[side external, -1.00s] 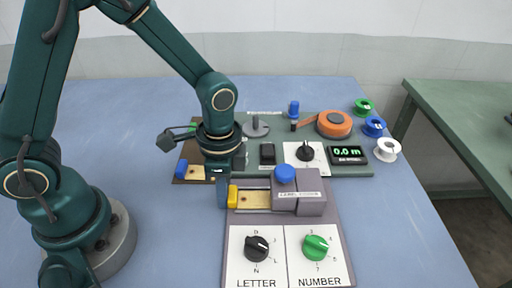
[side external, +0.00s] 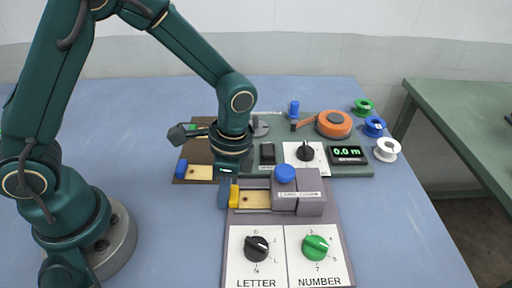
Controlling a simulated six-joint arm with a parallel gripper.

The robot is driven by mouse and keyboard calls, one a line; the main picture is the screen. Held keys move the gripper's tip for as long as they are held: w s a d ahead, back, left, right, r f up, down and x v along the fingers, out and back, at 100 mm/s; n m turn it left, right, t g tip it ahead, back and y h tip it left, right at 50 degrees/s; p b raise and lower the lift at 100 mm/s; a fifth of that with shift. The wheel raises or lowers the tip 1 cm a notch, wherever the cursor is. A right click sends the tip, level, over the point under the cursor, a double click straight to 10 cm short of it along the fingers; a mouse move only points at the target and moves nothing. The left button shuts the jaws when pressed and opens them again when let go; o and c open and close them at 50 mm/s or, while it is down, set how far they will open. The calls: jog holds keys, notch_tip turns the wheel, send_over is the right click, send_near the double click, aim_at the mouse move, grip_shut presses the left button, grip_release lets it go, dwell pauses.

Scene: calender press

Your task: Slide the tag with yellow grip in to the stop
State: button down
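The tag with the yellow grip (side external: 234,196) has a tan plate (side external: 256,200) lying in the channel of the grey-purple press (side external: 312,207). The right end of the plate meets the block, which carries a blue knob (side external: 285,174). My gripper (side external: 224,197) points down just left of the yellow grip, at its outer end, touching it or nearly so. The fingers overlap in this view, so I cannot tell whether they are open or shut. The inner end of the tag and the stop are hidden by the block.
A second tag with a blue grip (side external: 181,170) lies on a brown tray (side external: 190,180) behind my gripper. Black (side external: 256,247) and green (side external: 316,248) dials stand in front. A green board (side external: 383,169) behind holds a 0.0 m display (side external: 347,154). The blue table at left is clear.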

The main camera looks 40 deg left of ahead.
aim_at(251, 199)
jog(key=shift+n+t+h, duration=0.3)
jog(key=shift+t+h, duration=0.4)
jog(key=shift+t, duration=0.1)
jog(key=w+d, duration=0.3)
jog(key=shift+w+d+r, duration=0.15)
jog(key=shift+w+r, duration=0.05)
jog(key=shift+w, duration=0.1)
jog(key=shift+r, duration=0.55)
jog(key=shift+s+a+r, duration=0.2)
jog(key=shift+a+r, duration=0.05)
jog(key=shift+r, duration=0.55)
jog(key=shift+s+a+r, duration=0.2)
jog(key=shift+s+r, duration=0.05)
jog(key=shift+r, duration=0.55)
jog(key=shift+s+a+r, duration=0.2)
jog(key=shift+a+r, duration=0.05)
jog(key=shift+r, duration=0.55)
